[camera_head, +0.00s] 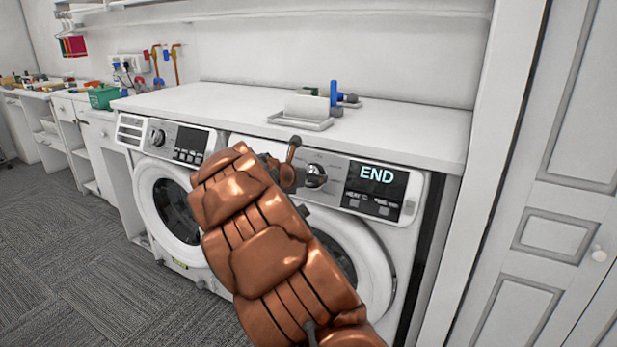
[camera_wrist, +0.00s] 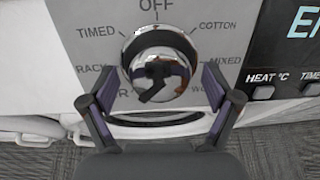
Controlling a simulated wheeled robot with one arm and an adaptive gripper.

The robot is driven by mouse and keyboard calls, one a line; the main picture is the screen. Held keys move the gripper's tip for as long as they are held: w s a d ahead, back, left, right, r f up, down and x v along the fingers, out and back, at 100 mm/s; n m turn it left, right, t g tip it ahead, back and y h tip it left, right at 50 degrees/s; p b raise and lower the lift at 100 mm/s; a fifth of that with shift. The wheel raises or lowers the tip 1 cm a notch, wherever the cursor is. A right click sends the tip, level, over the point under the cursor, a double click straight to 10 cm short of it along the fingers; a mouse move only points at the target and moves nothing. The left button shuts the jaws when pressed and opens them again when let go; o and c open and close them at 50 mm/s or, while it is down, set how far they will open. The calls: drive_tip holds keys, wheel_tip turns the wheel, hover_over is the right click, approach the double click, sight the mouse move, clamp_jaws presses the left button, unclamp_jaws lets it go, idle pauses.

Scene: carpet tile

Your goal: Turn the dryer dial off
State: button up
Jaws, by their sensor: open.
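The dryer (camera_head: 372,235) is the right-hand of two white front-loading machines, and its display (camera_head: 375,187) reads END. Its round chrome dial (camera_head: 316,176) sits left of the display. In the wrist view the dial (camera_wrist: 158,66) is near the picture's middle, with OFF printed above it and TIMED, COTTON, MIXED and other labels around it. My gripper (camera_wrist: 160,76) is open, with one finger on each side of the dial. I cannot tell whether either finger touches it.
A second machine (camera_head: 168,205) with its own dial stands to the left. The white countertop (camera_head: 400,132) above carries a tray (camera_head: 300,121) and bottles. A tall white cabinet door (camera_head: 565,170) is at the right. Carpeted floor (camera_head: 90,270) is open at the left.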

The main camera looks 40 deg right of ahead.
drive_tip(key=c, duration=1.2)
drive_tip(key=shift+o, duration=0.2)
